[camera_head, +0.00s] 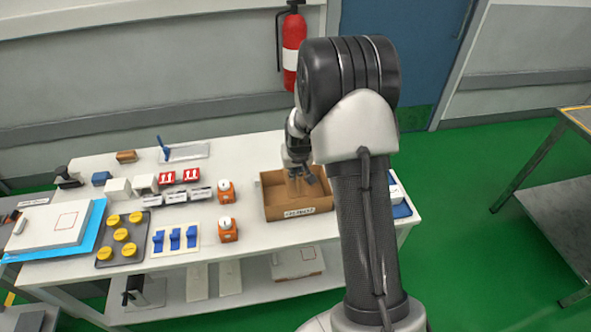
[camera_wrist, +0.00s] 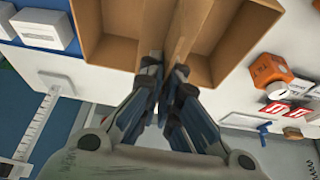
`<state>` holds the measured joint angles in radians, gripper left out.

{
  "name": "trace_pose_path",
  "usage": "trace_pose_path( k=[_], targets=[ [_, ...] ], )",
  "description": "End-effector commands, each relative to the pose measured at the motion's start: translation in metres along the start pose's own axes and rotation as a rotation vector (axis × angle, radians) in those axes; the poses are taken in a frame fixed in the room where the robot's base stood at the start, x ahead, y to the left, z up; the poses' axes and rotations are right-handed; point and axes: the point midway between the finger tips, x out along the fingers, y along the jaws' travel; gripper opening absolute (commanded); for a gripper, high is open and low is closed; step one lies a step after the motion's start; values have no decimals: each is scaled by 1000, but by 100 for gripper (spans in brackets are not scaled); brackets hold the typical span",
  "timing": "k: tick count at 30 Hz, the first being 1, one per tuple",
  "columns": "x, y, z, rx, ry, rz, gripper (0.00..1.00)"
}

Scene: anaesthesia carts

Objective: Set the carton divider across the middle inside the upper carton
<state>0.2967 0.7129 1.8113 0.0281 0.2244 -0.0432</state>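The brown cardboard carton (camera_head: 277,211) stands open on the right part of the white table, with a label on its front. In the wrist view the carton (camera_wrist: 111,52) fills the top middle. The brown carton divider (camera_wrist: 181,32) stands lengthwise between two open spaces inside it. My gripper (camera_wrist: 166,68) is at the divider's near end, with its fingers close together on either side of it. In the head view my gripper (camera_head: 300,178) reaches down into the carton. The fingers hide the divider's near end, and its lower edge cannot be seen.
Orange devices (camera_head: 227,230) stand left of the carton. White boxes on a blue mat (camera_head: 401,210) lie to its right, partly behind my arm. Red-and-white blocks (camera_head: 179,176), a dark tray with yellow-topped jars (camera_head: 106,252) and blue clips (camera_head: 175,238) fill the table's left half.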

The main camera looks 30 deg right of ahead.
Motion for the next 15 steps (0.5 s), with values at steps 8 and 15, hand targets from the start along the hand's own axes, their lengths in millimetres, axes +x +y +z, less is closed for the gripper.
trace_pose_path(
  k=[8,15],
  targets=[
    [14,0,6,0,-1,0,0],
    [36,0,15,0,-1,0,0]
  ],
)
